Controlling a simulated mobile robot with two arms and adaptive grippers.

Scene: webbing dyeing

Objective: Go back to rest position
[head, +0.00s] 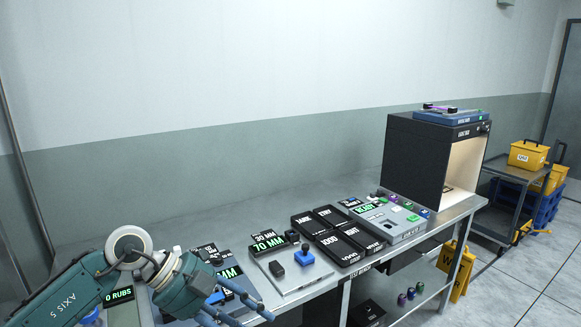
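My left arm comes in from the lower left, over the near left end of the metal table (180,238). My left gripper (246,311) is at its end near the bottom edge, pointing down and right. Its teal fingers look spread apart, with nothing seen between them; the lower part is close to the frame's edge. The arm partly hides the devices behind it, among them a green display reading "0 RUBS" (118,296). My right gripper is not in view.
A plate with a blue knobbed block (304,256), black labelled trays (338,247), a grey "READY" device (393,222) and a dark open-fronted cabinet (412,160) stand on the table. A yellow floor sign (459,268) and a cart (512,168) with a yellow box (527,154) are at right.

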